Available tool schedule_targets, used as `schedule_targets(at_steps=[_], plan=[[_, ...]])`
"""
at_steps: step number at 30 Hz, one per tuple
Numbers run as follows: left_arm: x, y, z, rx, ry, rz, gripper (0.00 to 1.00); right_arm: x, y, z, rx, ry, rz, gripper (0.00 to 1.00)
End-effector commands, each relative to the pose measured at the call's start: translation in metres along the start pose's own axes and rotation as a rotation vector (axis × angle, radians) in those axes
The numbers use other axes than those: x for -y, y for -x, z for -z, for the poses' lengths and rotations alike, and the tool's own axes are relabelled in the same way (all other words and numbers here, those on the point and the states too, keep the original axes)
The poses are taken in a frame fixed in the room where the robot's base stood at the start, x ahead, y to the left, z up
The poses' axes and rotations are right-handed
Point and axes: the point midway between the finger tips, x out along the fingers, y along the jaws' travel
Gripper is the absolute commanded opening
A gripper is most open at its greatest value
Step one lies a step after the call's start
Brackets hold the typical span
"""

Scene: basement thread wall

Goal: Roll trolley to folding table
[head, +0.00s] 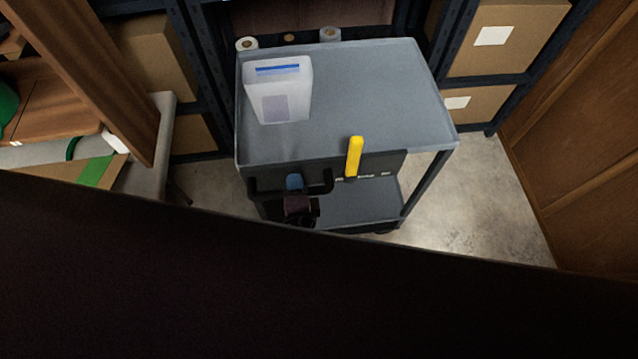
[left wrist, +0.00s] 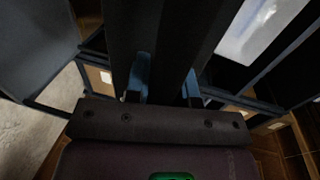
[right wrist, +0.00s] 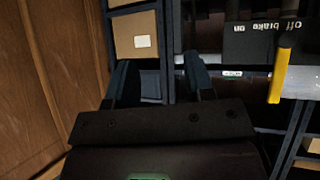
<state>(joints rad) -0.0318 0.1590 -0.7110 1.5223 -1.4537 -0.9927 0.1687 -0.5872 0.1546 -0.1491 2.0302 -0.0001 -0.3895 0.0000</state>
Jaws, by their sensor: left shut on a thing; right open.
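The grey trolley (head: 390,90) stands ahead of me, with a white container (head: 279,92) on its top tray. A yellow lever (head: 354,157) stands upright on its dark front panel. My left gripper (head: 294,183) is at the black handle (head: 328,180) on the trolley's near left side. In the left wrist view, its blue fingertips (left wrist: 166,82) are shut around the dark handle bar. My right gripper (right wrist: 158,82) is open and empty, left of the lever (right wrist: 280,72) in the right wrist view; a panel there reads "off brake on". The folding table cannot be made out for certain.
Dark shelving with cardboard boxes (head: 510,38) stands behind the trolley. A pale table-like edge (head: 163,115) and wooden boards (head: 108,60) are at left. A wooden panel (head: 585,150) bounds the right. Concrete floor (head: 470,205) is clear right of the trolley. A dark shape hides the lower view.

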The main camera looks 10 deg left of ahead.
Motion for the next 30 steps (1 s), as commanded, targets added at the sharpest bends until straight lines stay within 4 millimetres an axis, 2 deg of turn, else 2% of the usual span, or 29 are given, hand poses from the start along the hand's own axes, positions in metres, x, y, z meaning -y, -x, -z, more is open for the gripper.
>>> schedule_targets(at_steps=[1,8,12,18,24,30], plan=[[0.001,-0.001,-0.012,0.005,-0.003,0.002,0.00,-0.001,0.001,0.003,-0.005,0.001,0.000,0.48],[0.001,-0.002,-0.059,0.006,-0.006,0.002,0.00,0.000,0.002,0.006,-0.008,-0.002,-0.001,0.48],[0.000,-0.001,-0.095,0.006,-0.006,0.001,0.00,0.002,0.001,0.004,-0.005,-0.010,-0.001,0.48],[0.000,-0.002,-0.133,0.004,-0.004,0.001,0.00,0.005,-0.001,0.002,-0.004,-0.020,0.000,0.48],[0.000,-0.002,-0.156,0.003,-0.003,0.001,0.00,0.005,-0.001,0.005,-0.011,-0.016,0.001,0.48],[0.000,-0.002,-0.166,0.002,-0.001,0.001,0.00,0.003,0.000,0.008,-0.017,-0.011,0.001,0.48]])
